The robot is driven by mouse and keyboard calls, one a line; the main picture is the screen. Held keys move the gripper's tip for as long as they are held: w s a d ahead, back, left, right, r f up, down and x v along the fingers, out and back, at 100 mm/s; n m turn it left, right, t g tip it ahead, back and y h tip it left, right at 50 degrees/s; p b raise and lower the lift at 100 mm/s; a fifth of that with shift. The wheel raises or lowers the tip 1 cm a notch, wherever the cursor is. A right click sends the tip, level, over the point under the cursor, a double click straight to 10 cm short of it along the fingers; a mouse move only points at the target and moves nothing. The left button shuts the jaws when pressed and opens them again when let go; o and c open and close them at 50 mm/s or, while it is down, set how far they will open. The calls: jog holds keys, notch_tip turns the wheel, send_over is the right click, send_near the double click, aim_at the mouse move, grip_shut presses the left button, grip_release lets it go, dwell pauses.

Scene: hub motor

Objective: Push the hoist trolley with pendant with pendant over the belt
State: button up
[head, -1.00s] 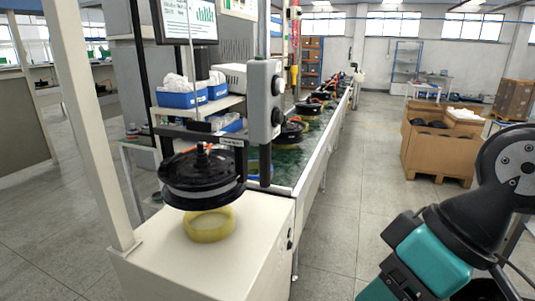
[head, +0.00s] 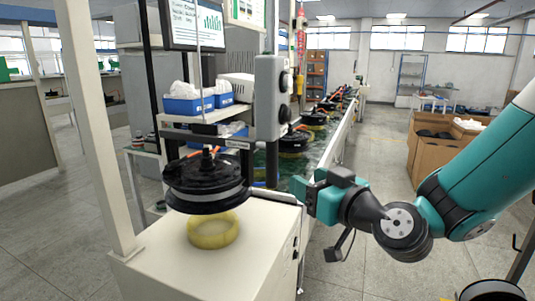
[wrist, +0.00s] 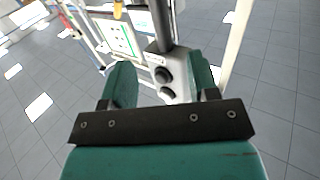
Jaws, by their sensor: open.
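The hoist's grey pendant box (head: 270,98) with black round knobs hangs upright in the head view, left of my gripper. The pendant also shows in the wrist view (wrist: 180,88), seen between my two teal fingers, with a dark bar running up from it. A black hub motor (head: 205,182) hangs beside and below the pendant, over a yellow ring (head: 213,230) on a cream stand. My gripper (head: 306,194) is open and empty at the right of the stand, lower than the pendant and apart from it. The trolley's top is out of view.
The green belt (head: 320,148) runs away from the stand with several hub motors on it. A shelf with blue bins (head: 190,104) stands behind the hoist. A white post (head: 100,130) rises at left. Cardboard boxes (head: 430,150) stand at right; the aisle floor is clear.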

aim_at(268, 159)
jog(key=p+x, duration=1)
jog(key=x, duration=0.3)
jog(key=shift+w+a+r, duration=0.15)
jog(key=shift+w+a, duration=0.1)
jog(key=shift+a, duration=0.05)
jog(key=shift+w+a, duration=0.25)
jog(key=shift+w, duration=0.1)
grip_shut()
